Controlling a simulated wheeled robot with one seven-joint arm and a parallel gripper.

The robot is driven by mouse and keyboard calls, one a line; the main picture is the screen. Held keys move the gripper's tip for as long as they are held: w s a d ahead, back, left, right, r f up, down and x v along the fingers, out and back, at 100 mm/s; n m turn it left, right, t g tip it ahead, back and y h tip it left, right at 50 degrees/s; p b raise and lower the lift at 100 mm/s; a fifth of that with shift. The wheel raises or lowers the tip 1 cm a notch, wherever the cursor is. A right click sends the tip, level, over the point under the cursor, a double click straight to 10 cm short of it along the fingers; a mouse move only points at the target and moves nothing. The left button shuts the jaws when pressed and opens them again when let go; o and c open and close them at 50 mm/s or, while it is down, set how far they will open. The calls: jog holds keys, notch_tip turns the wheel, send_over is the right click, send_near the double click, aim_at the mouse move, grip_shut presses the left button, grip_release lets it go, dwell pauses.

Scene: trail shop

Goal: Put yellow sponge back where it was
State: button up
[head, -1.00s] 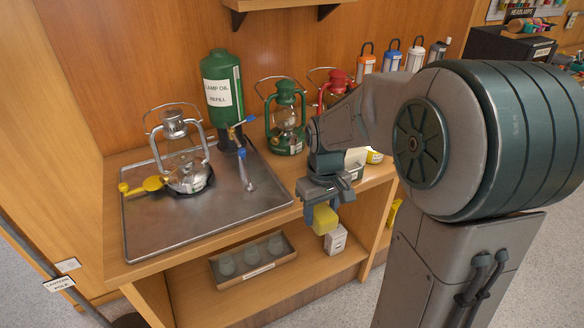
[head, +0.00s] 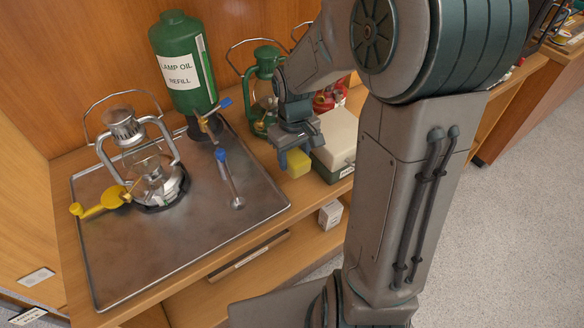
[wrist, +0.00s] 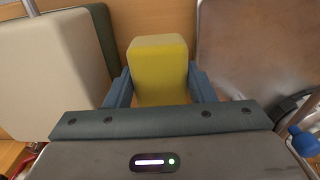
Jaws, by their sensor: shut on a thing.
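The yellow sponge (head: 298,164) is held between the fingers of my gripper (head: 296,152) in the head view, over the wooden counter between the metal tray and a pale box. In the wrist view the sponge (wrist: 160,68) stands between the two blue-grey fingers of my gripper (wrist: 160,90), which are shut on it. Its top is pale and its near side is bright yellow. Whether its underside touches the counter is hidden.
The metal tray (head: 190,262) is left of my gripper and bears a silver lantern (head: 152,180) and a blue-handled tool (head: 229,180). The pale box (head: 338,142) is close on the right. A green lantern (head: 262,90) and an oil bottle (head: 184,65) stand behind.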

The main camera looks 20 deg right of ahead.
aim_at(295, 155)
notch_tip(295, 155, down, 6)
jog(key=shift+d+r, duration=0.1)
jog(key=o, duration=0.9)
notch_tip(295, 155, up, 12)
jog(key=shift+f, duration=0.1)
jog(key=shift+s+r+m+t, duration=0.6)
jog(key=shift+s+r, duration=0.2)
jog(key=shift+s, duration=1.6)
jog(key=shift+s+r+m+t, duration=0.45)
jog(key=shift+s+r+m, duration=0.25)
jog(key=shift+s, duration=1.75)
jog(key=shift+s+r+m+t, duration=0.55)
jog(key=shift+s+r, duration=0.3)
jog(key=shift+s, duration=1.55)
